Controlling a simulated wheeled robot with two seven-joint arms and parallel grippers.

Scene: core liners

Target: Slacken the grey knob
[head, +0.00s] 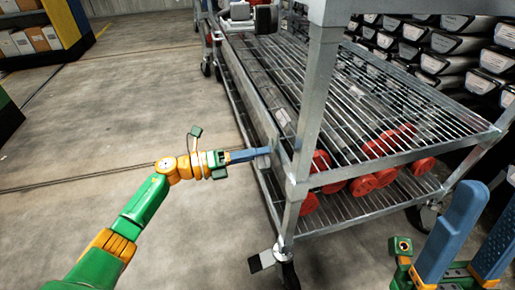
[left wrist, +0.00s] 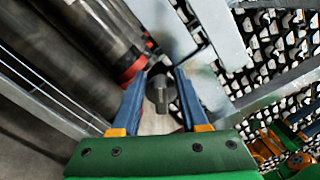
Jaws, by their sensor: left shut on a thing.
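The grey knob (left wrist: 160,88) sits between the blue fingers of my left gripper (left wrist: 163,80) in the left wrist view. The knob (head: 264,163) also shows small at the side of the metal cart, at the fingertips of my left gripper (head: 262,154) in the head view. The left gripper is shut on the knob, with a finger on each side. The arm reaches in from the left, nearly level. My right gripper (head: 484,222) is at the lower right in the head view, fingers wide apart and empty.
The wire-shelf cart (head: 400,165) holds long dark tubes with red ends (head: 362,185). A caster (head: 285,270) stands at its near corner. Stacked core liners (head: 455,45) fill the back right. The concrete floor (head: 110,130) on the left is clear.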

